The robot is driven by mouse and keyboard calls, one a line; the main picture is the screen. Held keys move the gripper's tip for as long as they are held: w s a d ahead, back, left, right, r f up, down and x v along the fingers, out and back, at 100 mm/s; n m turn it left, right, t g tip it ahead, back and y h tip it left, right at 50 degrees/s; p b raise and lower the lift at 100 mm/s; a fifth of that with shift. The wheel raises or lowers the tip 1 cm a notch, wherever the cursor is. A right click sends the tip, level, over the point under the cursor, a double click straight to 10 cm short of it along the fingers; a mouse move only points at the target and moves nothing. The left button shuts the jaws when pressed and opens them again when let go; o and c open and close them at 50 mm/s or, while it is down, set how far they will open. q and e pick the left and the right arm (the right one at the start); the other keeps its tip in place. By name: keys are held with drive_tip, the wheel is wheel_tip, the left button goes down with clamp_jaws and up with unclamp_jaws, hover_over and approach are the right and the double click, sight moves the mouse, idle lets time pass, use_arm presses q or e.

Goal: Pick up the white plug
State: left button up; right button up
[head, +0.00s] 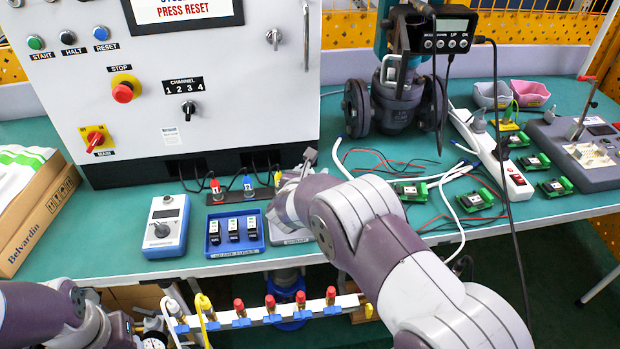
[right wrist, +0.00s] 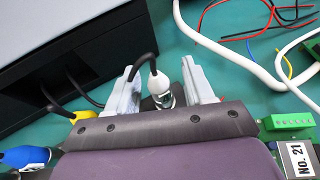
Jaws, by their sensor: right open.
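The white plug (right wrist: 161,92) shows in the right wrist view, with a black cable rising from its top. It stands between the two fingers of my right gripper (right wrist: 160,78), which are open on either side of it. I cannot tell whether either finger touches it. In the head view my right gripper (head: 297,168) is at the right end of the dark socket strip (head: 231,196), and the white plug is hidden behind it. Only part of my left arm shows, at the lower left; its gripper is not in view.
On the strip are a red plug (head: 216,187), a blue plug (head: 248,183) and a yellow plug (right wrist: 82,116). The control cabinet (head: 190,90) stands close behind. A blue tray (head: 235,233) lies in front. Loose wires and green boards (head: 410,190) lie to the right.

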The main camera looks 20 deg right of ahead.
drive_tip(key=shift+x, duration=0.8)
drive_tip(key=shift+s+a, duration=0.1)
drive_tip(key=shift+c, duration=0.6)
clamp_jaws()
